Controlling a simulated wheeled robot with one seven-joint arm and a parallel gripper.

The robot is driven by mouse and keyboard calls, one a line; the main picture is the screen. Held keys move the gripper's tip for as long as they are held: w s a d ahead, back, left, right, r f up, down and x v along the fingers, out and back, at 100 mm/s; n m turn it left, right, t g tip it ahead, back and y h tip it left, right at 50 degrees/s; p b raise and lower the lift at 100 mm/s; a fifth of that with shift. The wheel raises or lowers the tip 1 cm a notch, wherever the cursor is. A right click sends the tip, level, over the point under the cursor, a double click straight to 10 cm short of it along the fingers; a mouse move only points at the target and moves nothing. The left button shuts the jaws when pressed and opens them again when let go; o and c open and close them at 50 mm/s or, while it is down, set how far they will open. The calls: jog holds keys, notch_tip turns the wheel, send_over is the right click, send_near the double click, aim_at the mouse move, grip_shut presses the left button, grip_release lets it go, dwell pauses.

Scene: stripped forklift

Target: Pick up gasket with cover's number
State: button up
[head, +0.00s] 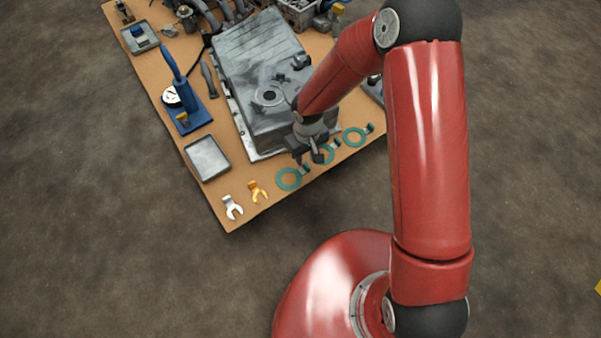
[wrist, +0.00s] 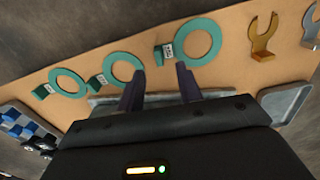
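Three teal ring gaskets with tabbed labels lie along the board's front edge: the one nearest the wrenches (head: 279,181), a middle one (head: 327,160), partly hidden by my gripper, and a far one (head: 347,138). In the wrist view they run from right (wrist: 216,40) through middle (wrist: 123,54) to left (wrist: 67,70). Their label numbers are too small to read surely. The grey metal cover (head: 258,60) lies behind them; I cannot make out a number on it. My gripper (head: 310,158) is open and empty above the gasket row; its fingers (wrist: 160,80) also show in the wrist view.
A silver wrench (head: 232,207) and a yellow wrench (head: 258,192) lie left of the gaskets. A shallow grey tray (head: 207,158) and a blue stand (head: 188,115) sit further left. Hoses and machine parts crowd the back. Bare board (head: 230,185) shows near the front left edge.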

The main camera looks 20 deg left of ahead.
aim_at(307, 165)
notch_tip(307, 165, down, 6)
jog(key=shift+r+b, duration=0.25)
jog(key=shift+b, duration=0.35)
jog(key=shift+d, duration=0.1)
grip_shut()
